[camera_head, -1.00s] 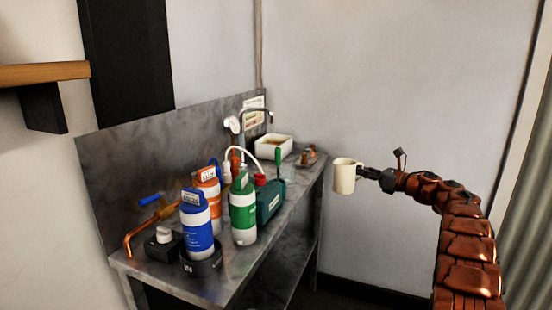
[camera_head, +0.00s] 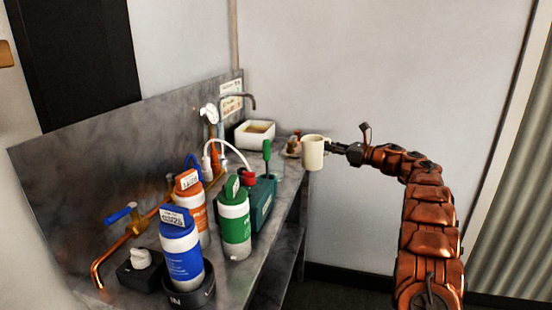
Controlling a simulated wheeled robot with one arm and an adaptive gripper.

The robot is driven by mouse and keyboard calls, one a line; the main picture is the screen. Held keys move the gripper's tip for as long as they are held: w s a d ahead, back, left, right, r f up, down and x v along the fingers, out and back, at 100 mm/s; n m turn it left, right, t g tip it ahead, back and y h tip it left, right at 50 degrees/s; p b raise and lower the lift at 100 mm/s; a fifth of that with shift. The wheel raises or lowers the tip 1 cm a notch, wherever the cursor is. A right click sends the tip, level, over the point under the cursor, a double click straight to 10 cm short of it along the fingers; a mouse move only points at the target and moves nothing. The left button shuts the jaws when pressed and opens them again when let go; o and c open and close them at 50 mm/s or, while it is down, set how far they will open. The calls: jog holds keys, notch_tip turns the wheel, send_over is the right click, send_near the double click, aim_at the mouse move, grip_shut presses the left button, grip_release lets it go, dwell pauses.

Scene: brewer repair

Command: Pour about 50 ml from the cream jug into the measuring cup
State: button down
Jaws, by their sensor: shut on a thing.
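A cream jug (camera_head: 313,153) is held upright in my gripper (camera_head: 332,148), off the right edge of the counter near its far end. My gripper is shut on the jug from its right side, and the fingertips are small and partly hidden at the jug. The inside of the jug and its liquid level cannot be seen. I cannot make out a measuring cup in this view.
A grey counter (camera_head: 262,262) runs along the left. The floor right of the counter looks clear.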

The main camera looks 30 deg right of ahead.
aim_at(322, 138)
jog(key=shift+a+r+n+g+p, duration=0.2)
jog(key=shift+a+r+n+p, duration=0.1)
jog(key=shift+r+p, duration=0.2)
jog(key=shift+a+r+n+g+p, duration=0.2)
jog(key=shift+r+n+p, duration=0.1)
jog(key=shift+r+p, duration=0.15)
jog(key=shift+a+r+n+g+h+p, duration=0.3)
jog(key=shift+a+r+n+h+p, duration=0.05)
jog(key=shift+a+r+n+h, duration=0.15)
jog(key=shift+w+a+r+n+g+h+p, duration=0.15)
jog(key=shift+a+r+n+g+p, duration=0.1)
jog(key=shift+a+n, duration=0.15)
jog(key=shift+w+a+r+n+g+h+p, duration=0.1)
jog(key=shift+a+r+n+g+h+p, duration=0.1)
jog(key=shift+a+n, duration=0.15)
jog(key=shift+w+a+r+n+g+h+p, duration=0.15)
jog(key=shift+a+r+n+g+h+p, duration=0.2)
jog(key=shift+a+r+n+h+p, duration=0.5)
jog(key=shift+w+a+r+n+g+h+p, duration=0.15)
jog(key=shift+a+r+n+g+h+p, duration=0.35)
jog(key=shift+a+r, duration=0.6)
jog(key=shift+a+r+n, duration=0.3)
jog(key=shift+r+n, duration=0.1)
jog(key=shift+r, duration=0.1)
jog(key=shift+w+a+r+n+h+p, duration=0.2)
jog(key=shift+a+r+n+h+p, duration=0.3)
jog(key=shift+a+r+n+h, duration=0.35)
dwell(1.0)
